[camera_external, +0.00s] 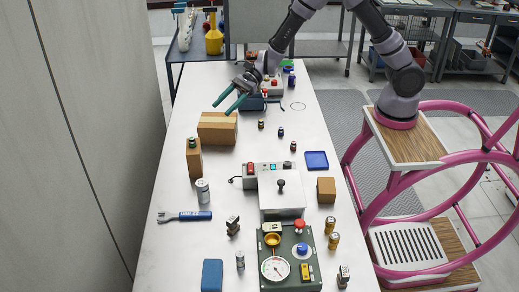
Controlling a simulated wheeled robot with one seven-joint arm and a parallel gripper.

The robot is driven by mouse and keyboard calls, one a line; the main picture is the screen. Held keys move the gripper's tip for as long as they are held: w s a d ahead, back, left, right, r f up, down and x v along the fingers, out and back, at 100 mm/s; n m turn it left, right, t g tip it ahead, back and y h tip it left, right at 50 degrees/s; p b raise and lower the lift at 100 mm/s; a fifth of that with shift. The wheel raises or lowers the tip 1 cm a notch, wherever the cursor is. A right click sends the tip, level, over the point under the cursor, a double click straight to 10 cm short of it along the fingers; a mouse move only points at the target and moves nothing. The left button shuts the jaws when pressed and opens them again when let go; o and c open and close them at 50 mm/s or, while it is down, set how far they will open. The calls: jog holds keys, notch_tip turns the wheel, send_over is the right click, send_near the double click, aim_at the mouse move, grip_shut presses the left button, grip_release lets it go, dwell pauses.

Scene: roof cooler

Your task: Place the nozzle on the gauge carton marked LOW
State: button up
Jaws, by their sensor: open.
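My gripper (222,109), with two green fingers spread apart and nothing between them, hangs at the far left of the white table, just above or behind a wide brown carton (217,128) in the picture. A tall narrow brown carton (194,163) stands nearer, with a small dark green-topped object (192,143) on or against its top. A small brown carton (326,196) sits on the right. No LOW marking is legible on any carton. I cannot tell which small item is the nozzle; several small dark pieces, such as one at mid-table (281,132), stand beyond the grey-white device.
A grey-white device (281,195) and a green gauge panel (290,280) fill the near middle. A blue tray (316,160), a can (203,191), a blue-handled tool (185,216) and gold cans (333,241) stand around. The table (225,160) is bare right of the tall carton.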

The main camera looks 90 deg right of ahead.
jog(key=s+a+r+n+g, duration=0.25)
jog(key=s+r+n, duration=0.35)
jog(key=s+r, duration=0.3)
jog(key=s+a+r+n+g, duration=0.25)
jog(key=s+r+n, duration=0.25)
jog(key=s+r, duration=0.4)
jog(key=s+d+r+n+t+h, duration=0.1)
jog(key=s+d+n+h, duration=0.2)
jog(key=s, duration=0.8)
jog(key=s+d+r+n+t+h, duration=0.1)
jog(key=s+d+n+h, duration=0.3)
jog(key=s+n, duration=0.3)
jog(key=s+d, duration=0.1)
jog(key=s, duration=0.3)
jog(key=shift+s+d+r+n, duration=0.25)
jog(key=shift+s+r+n, duration=0.05)
jog(key=shift+r+n, duration=0.1)
